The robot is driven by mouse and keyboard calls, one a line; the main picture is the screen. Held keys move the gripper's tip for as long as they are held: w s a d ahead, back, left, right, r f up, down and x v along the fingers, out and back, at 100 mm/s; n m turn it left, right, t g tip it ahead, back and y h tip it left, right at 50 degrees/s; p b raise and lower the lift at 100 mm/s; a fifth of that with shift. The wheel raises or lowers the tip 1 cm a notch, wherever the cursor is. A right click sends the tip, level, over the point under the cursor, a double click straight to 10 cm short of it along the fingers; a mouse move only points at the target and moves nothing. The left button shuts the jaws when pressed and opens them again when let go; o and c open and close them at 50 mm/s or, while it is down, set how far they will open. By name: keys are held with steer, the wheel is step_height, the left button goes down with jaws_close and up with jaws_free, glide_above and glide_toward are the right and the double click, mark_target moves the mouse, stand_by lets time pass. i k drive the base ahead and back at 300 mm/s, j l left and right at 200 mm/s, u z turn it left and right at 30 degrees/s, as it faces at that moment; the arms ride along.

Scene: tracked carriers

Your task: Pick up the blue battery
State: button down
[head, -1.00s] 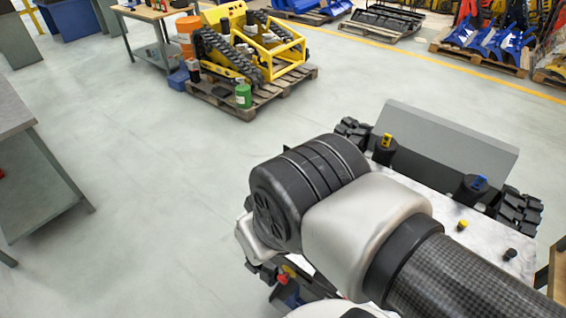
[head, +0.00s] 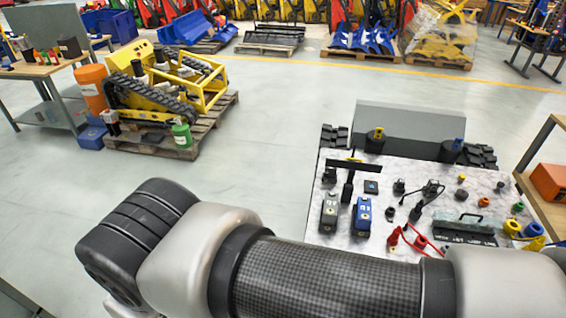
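A blue battery (head: 363,217) stands on the light marbled table top at the centre right of the head view. A similar grey battery (head: 329,213) stands just to its left, with a narrow gap between them. My arm crosses the bottom of the view in front of the table, its wrist out to the left over the floor. My gripper is not visible, so its state and anything in it are hidden.
The marbled table top (head: 300,236) also carries a black T-shaped tool (head: 348,178) behind the batteries, red-clamped cables (head: 421,243), a black case (head: 462,231) and several small knobs. A pallet (head: 205,127) with a yellow tracked carrier (head: 160,88) stands back left. The floor between is clear.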

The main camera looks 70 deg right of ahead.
mark_target(363, 213)
steer(key=i+l+z, duration=0.1)
steer(key=i+z, duration=0.8)
steer(key=i+j+z, duration=0.2)
steer(key=i+z, duration=0.25)
steer(key=i+j+z, duration=0.3)
steer(key=z, duration=0.2)
steer(key=i+l+z, duration=0.1)
steer(key=z, duration=0.4)
steer(key=i+z, duration=0.25)
steer(key=z, duration=0.2)
steer(key=i+j+z, duration=0.1)
steer(key=z, duration=0.4)
steer(key=i+j+z, duration=0.15)
steer(key=i+z, duration=0.15)
steer(key=z, duration=0.2)
steer(key=i+j+z, duration=0.15)
steer(key=z, duration=0.35)
steer(key=i+j+z, duration=0.1)
steer(key=i+z, duration=0.15)
steer(key=z, duration=0.2)
steer(key=i+j+z, duration=0.2)
steer(key=z, duration=0.25)
steer(key=i+j+z, duration=0.2)
steer(key=z, duration=0.25)
steer(key=k+l, duration=0.15)
steer(key=l, duration=0.25)
